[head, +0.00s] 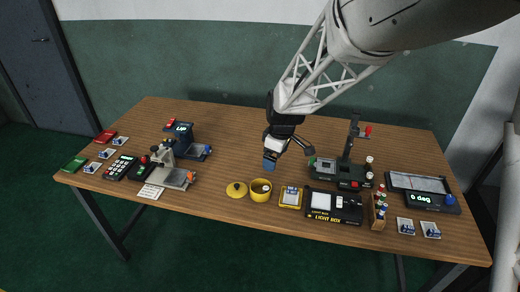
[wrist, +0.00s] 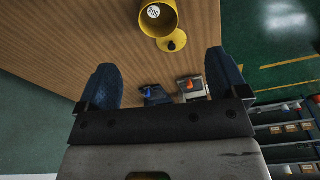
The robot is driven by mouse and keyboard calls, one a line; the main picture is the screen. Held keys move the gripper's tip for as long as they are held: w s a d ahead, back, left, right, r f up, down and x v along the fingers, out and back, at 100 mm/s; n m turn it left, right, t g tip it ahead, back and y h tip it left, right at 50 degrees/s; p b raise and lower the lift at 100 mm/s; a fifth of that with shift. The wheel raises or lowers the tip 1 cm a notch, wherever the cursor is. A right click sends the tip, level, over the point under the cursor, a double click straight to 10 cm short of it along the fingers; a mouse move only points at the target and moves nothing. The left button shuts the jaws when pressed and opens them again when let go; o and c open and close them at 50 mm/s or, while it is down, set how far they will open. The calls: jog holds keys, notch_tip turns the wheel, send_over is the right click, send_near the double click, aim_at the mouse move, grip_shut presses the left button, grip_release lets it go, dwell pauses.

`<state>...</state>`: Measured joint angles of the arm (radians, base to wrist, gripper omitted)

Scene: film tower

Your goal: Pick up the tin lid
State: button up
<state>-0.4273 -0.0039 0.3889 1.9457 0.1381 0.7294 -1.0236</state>
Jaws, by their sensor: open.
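The tin lid (head: 236,190) is a round yellow disc with a dark knob on top. It lies flat on the table near the front edge, left of the open yellow tin (head: 260,196). In the wrist view the lid (wrist: 179,37) shows just past the tin (wrist: 151,27), partly hidden by it. The tin holds a round pale item with markings. My gripper (head: 288,157) is open and empty, above the table behind and to the right of the tin. Its blue fingers (wrist: 160,65) are spread wide, with neither touching the lid.
Left of the lid stands a grey device with a base plate (head: 175,179), with another dark device (head: 184,140) behind. Right of the tin are a yellow-framed pad (head: 291,197), a black light box (head: 321,203) and a bottle rack (head: 378,213). The table's middle (head: 235,150) is clear.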

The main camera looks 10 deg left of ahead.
aim_at(238, 185)
jog(key=w+a+f+n, duration=0.1)
jog(key=a+f, duration=0.3)
jog(key=w+a+f+n, duration=0.1)
jog(key=a+f+n, duration=0.1)
jog(key=a+f, duration=0.2)
jog(key=w+a+f+n, duration=0.1)
jog(key=a+f, duration=0.3)
jog(key=a, duration=0.1)
jog(key=shift+f+n+g, duration=0.1)
jog(key=shift+n+g, duration=0.2)
jog(key=shift+n, duration=0.1)
jog(key=shift+s, duration=0.1)
jog(key=shift+a+f, duration=0.2)
jog(key=shift+f, duration=1.05)
jog(key=shift+f, duration=0.1)
jog(key=shift+a+f, duration=0.25)
jog(key=shift+f, duration=1)
jog(key=shift+a+f, duration=0.25)
jog(key=shift+f, duration=0.95)
jog(key=shift+s, duration=0.1)
jog(key=c, duration=1.1)
jog(key=shift+f, duration=0.1)
jog(key=shift+c, duration=0.7)
